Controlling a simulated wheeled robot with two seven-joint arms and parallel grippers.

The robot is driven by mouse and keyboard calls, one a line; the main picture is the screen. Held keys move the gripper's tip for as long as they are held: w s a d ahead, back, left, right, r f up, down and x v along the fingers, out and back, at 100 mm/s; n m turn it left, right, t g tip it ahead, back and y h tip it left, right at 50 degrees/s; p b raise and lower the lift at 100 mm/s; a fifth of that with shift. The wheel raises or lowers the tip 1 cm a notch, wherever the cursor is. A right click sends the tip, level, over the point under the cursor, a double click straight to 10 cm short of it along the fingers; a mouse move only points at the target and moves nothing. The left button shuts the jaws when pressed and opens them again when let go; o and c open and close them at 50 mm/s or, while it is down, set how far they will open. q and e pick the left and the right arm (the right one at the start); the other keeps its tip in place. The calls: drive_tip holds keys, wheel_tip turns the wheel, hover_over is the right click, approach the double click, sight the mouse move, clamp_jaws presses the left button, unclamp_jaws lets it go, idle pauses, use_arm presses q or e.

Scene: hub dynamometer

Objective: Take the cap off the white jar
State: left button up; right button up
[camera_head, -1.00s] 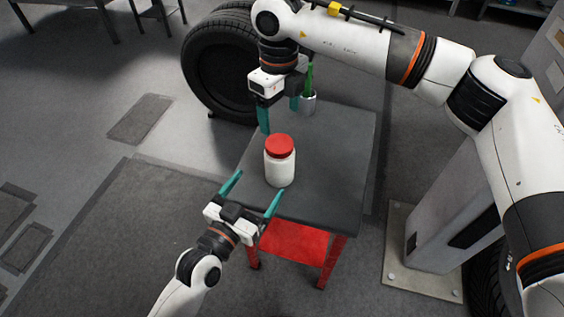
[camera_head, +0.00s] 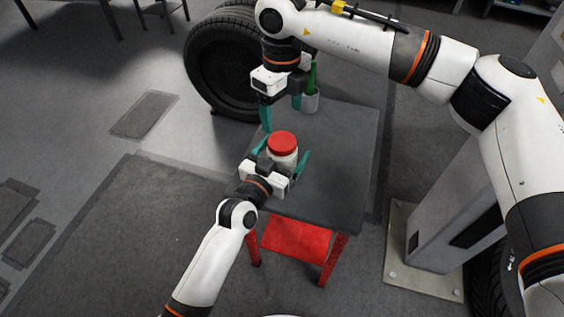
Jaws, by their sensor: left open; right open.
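The white jar (camera_head: 284,157) stands upright on the grey top of a small table, with its red cap (camera_head: 282,142) on. My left gripper (camera_head: 281,157) is open around the jar's body, one teal finger on each side. Its palm hides the lower front of the jar, and I cannot tell whether the fingers touch it. My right gripper (camera_head: 281,110) is open and empty, pointing down above and behind the jar, with its teal fingers apart.
The table (camera_head: 343,165) has a red lower shelf (camera_head: 297,238); its top is clear right of the jar. A tire (camera_head: 222,68) stands at the back left. A grey post (camera_head: 450,210) rises at right.

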sight(282, 141)
use_arm(q)
clamp_jaws()
use_arm(e)
drive_tip(key=m, duration=0.4)
drive_tip(key=shift+m, duration=0.3)
drive_tip(key=m, duration=0.8)
drive_tip(key=shift+m, duration=0.3)
drive_tip(key=m, duration=0.4)
drive_tip(key=shift+m, duration=0.3)
drive_tip(key=shift+f, duration=4.05)
